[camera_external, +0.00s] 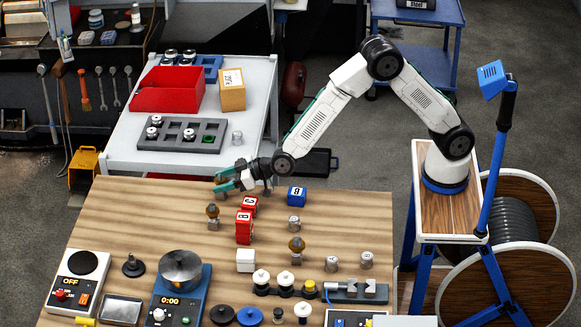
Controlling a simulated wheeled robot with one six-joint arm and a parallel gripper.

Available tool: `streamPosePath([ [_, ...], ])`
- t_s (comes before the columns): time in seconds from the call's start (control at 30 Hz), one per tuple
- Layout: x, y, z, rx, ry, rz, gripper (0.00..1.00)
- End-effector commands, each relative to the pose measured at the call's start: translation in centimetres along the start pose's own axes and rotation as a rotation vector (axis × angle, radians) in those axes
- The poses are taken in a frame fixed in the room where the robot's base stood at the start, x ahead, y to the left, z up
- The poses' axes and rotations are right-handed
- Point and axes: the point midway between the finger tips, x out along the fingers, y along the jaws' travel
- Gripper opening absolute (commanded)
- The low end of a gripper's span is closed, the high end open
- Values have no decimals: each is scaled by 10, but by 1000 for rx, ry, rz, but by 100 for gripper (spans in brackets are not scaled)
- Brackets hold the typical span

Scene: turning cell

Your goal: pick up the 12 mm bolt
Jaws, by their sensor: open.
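My gripper (221,181), with teal fingers, is open above the far edge of the wooden table (140,215), pointing left. A small brownish thing shows close to its fingertips, too small to name. I cannot pick out the 12 mm bolt with certainty. Two grey pieces with brown rounded tops stand there too, one just in front of my gripper (213,217) and one near the middle (296,248).
Red blocks (244,228) and a blue block (297,195) stand near my gripper. Behind, a white table (255,100) holds a red bin (170,92) and a grey tray (175,130).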

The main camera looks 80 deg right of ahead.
Motion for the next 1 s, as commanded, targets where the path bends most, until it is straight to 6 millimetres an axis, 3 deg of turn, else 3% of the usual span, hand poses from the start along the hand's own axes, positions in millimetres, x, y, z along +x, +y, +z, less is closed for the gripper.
streamPosePath([
  [0.1, 9, 0, 0, 0, 0, 0, 57],
  [0.33, 10, 0, 0, 0, 0, 0, 57],
  [0.53, 10, 0, 0, 0, 0, 0, 1],
  [1.0, 6, 0, -11, 2, 3, 0, 0],
])
